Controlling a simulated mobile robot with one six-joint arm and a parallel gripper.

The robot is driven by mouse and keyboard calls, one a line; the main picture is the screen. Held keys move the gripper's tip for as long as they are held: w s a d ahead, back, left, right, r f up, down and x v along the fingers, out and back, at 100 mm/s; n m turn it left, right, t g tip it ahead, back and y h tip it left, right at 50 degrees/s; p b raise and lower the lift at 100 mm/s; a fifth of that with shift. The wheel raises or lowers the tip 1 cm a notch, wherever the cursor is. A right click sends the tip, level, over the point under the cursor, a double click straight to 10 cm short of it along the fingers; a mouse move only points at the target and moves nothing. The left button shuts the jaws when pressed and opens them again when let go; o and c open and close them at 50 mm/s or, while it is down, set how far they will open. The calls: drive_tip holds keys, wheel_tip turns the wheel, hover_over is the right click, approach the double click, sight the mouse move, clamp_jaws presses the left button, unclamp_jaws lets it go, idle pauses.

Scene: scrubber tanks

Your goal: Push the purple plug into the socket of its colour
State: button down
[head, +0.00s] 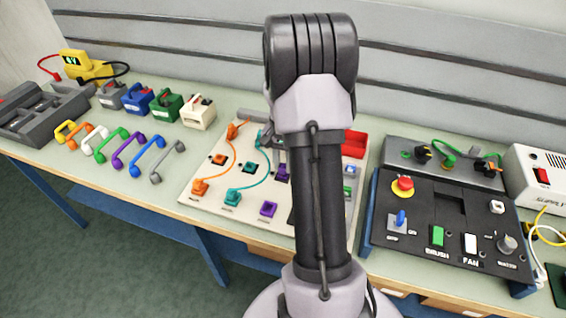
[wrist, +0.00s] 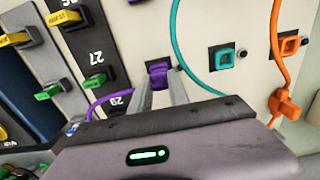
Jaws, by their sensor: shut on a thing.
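The purple plug (wrist: 158,69) is between the fingertips of my gripper (wrist: 161,80) in the wrist view, in front of a dark socket plate on the pale board. A purple cable (wrist: 108,99) runs left from beside the fingers. I cannot tell how far the plug sits in the socket, as plug and fingers cover the opening. In the head view purple shows at the same spot (head: 282,174), partly behind my arm. Another purple piece (head: 268,209) sits lower on the board. My gripper is mostly hidden by my arm there.
Teal (wrist: 222,58) and orange (wrist: 290,45) sockets sit right of the plug in the wrist view. A teal cable (wrist: 177,45) and an orange cable (wrist: 276,40) pass nearby. A black switch panel (head: 440,225) stands right of the board; coloured handles (head: 128,150) lie left.

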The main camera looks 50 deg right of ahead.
drive_tip(key=shift+f+b, duration=0.3)
drive_tip(key=shift+f, duration=0.15)
drive_tip(key=c, duration=1.2)
unclamp_jaws()
drive_tip(key=shift+o, duration=0.6)
drive_tip(key=o, duration=0.4)
drive_tip(key=shift+r, duration=0.1)
wheel_tip(320, 180, up, 9)
drive_tip(key=p, duration=0.7)
drive_tip(key=shift+f, duration=0.3)
